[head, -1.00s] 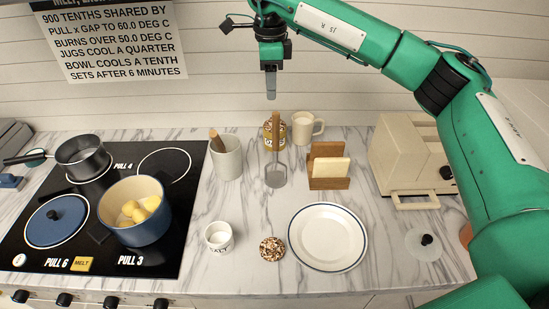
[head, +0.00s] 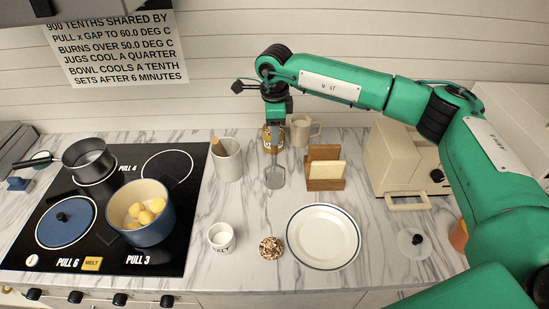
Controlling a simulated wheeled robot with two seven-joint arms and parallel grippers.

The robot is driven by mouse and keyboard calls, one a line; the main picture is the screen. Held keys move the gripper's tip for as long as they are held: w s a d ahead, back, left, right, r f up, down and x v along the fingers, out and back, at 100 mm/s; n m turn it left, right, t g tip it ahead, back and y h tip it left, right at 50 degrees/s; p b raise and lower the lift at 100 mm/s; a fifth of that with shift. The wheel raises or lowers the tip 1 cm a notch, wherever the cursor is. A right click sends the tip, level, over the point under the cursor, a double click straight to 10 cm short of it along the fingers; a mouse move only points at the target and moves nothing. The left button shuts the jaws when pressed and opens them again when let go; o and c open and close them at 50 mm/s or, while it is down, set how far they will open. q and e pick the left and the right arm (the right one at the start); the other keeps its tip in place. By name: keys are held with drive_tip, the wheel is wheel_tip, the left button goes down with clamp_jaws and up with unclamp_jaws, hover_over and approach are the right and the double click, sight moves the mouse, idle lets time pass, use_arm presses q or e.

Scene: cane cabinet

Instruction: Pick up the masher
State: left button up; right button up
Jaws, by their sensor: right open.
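The masher (head: 274,177) stands upright on the marble counter behind the plate, with its grey head at the bottom. The upper part of its wooden handle is largely hidden by my right gripper (head: 274,128). My right gripper points down from above and is open, with its fingers at the handle's upper end. I cannot tell whether they touch the handle. My left gripper is not in view.
A utensil crock (head: 228,161) stands left of the masher, and a wooden holder (head: 325,184) stands close on its right. A mug (head: 303,131) and a patterned jar are behind. The plate (head: 323,237), lidded jar (head: 271,250) and salt pot (head: 221,238) are in front.

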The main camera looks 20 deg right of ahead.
clamp_jaws()
drive_tip(key=shift+r, duration=0.1)
